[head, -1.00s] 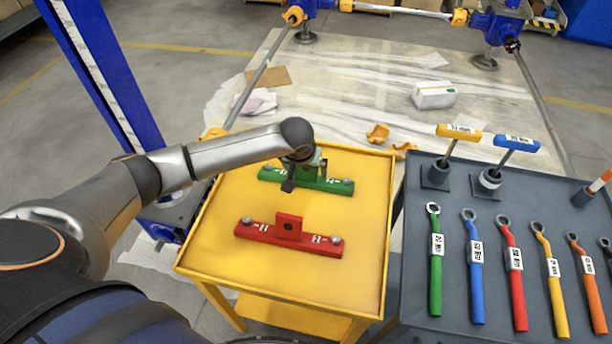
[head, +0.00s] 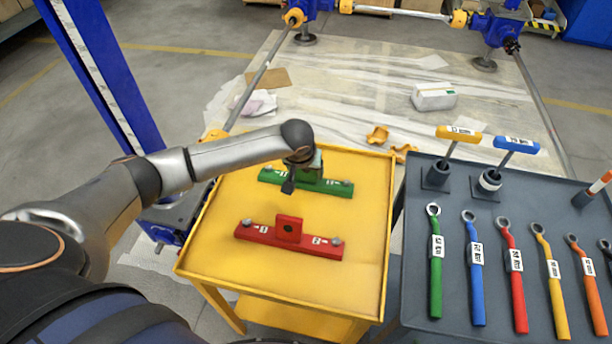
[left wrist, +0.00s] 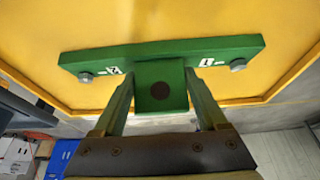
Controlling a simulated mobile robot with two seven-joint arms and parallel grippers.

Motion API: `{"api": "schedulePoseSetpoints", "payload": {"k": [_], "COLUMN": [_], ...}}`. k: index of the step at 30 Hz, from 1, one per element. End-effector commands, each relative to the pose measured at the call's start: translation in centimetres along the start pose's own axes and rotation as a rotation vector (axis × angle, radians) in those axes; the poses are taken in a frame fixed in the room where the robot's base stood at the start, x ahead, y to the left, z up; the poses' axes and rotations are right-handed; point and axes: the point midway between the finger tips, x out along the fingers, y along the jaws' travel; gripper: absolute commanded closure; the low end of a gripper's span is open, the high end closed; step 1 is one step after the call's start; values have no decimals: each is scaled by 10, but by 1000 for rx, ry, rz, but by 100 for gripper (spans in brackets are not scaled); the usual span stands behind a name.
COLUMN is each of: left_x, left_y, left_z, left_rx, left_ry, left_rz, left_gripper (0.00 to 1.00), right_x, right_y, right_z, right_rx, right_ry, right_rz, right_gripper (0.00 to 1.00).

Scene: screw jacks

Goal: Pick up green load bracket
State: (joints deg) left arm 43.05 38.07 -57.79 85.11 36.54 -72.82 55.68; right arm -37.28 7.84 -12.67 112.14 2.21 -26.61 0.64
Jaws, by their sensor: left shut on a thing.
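The green load bracket (head: 330,187) lies at the back of the yellow cart top, with a bolt near each end. My left gripper (head: 307,172) is over its middle, and the wrist hides part of the bracket. In the left wrist view the green load bracket (left wrist: 215,51) shows its upright block with a dark hole. The fingers of my left gripper (left wrist: 160,92) stand on either side of that block and are shut on it. The bracket appears to rest on the cart top. My right gripper is not in view.
A red bracket (head: 265,235) lies in front of the green one on the yellow cart (head: 345,265). A grey table (head: 395,310) with several coloured wrenches and two T-handled tools stands to the right. A blue post (head: 88,70) rises at the left.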

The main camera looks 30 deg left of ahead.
Motion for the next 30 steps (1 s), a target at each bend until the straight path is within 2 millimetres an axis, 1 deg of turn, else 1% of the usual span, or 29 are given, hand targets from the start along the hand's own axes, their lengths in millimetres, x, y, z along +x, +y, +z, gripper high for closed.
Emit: {"api": "schedulePoseSetpoints", "payload": {"k": [1,3,4,5,13,17,20,23,26,30], "left_x": [0,0,0,-2,-3,-9,-18,-32,-47,-76], "left_y": [0,0,0,1,1,1,1,2,5,12], "left_z": [0,0,0,-3,-4,-6,-10,-16,-12,-3], "left_rx": [0,0,0,-1,-2,-2,-2,-2,0,1], "left_ry": [-1,-1,-1,6,6,7,8,10,7,8], "left_rz": [-1,-1,-1,3,3,4,5,6,7,7], "left_gripper": [91,99,100,100,100,100,100,100,100,100], "right_x": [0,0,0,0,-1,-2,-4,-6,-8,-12], "right_y": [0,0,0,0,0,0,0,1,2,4], "right_z": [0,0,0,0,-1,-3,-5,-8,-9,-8], "right_rx": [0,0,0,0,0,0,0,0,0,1], "right_ry": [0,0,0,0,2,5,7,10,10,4], "right_rz": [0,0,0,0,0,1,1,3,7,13], "right_gripper": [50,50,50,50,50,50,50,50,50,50]}}
